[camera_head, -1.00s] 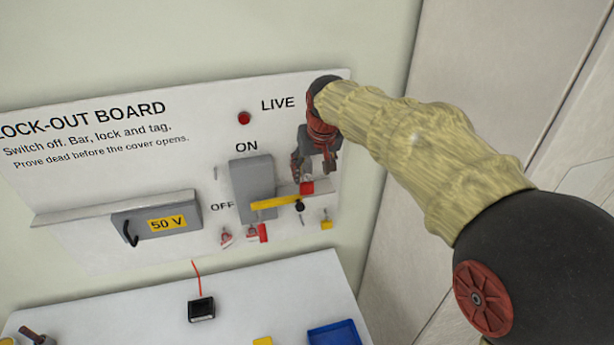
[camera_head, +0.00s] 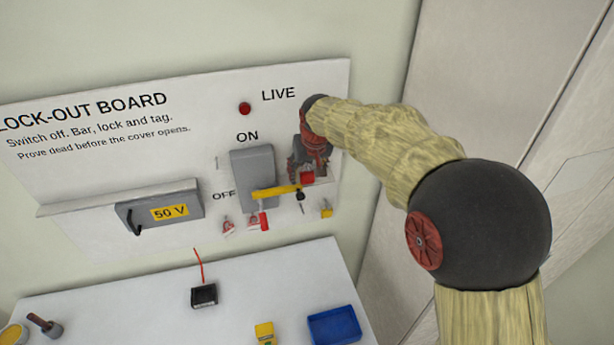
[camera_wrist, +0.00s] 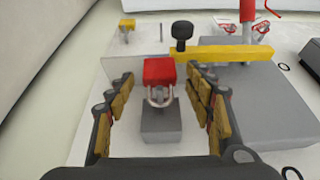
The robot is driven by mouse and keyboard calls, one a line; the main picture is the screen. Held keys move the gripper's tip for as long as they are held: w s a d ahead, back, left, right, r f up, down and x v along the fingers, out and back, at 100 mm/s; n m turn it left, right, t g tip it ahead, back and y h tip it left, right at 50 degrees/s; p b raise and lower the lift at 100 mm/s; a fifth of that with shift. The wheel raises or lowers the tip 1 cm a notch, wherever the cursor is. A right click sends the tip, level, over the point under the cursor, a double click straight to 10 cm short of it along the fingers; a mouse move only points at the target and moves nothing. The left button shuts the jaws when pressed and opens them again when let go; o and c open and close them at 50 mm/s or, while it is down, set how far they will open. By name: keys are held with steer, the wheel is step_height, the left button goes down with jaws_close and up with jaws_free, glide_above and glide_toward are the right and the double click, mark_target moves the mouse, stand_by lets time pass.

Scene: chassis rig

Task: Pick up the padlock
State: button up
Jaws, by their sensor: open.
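The padlock (camera_wrist: 159,72) has a red body and a bright metal shackle, and sits at a grey block (camera_wrist: 160,122) on the board. It also shows as a small red shape in the head view (camera_head: 308,178). My gripper (camera_wrist: 158,80) is open, with one finger to each side of the padlock. Gaps show between the fingers and the red body. In the head view my gripper is close to the board and its fingers are hard to make out.
A yellow bar (camera_head: 276,191) with a black knob (camera_head: 300,196) crosses the grey switch (camera_head: 254,165) beside the padlock. Red-and-white tags (camera_head: 228,223) and a small yellow item (camera_head: 326,212) hang below. A blue tray (camera_head: 334,325) stands on the table.

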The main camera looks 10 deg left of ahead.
steer(key=shift+f, duration=0.1)
steer(key=shift+c, duration=1.2)
steer(key=c, duration=1)
steer(key=shift+c, duration=0.4)
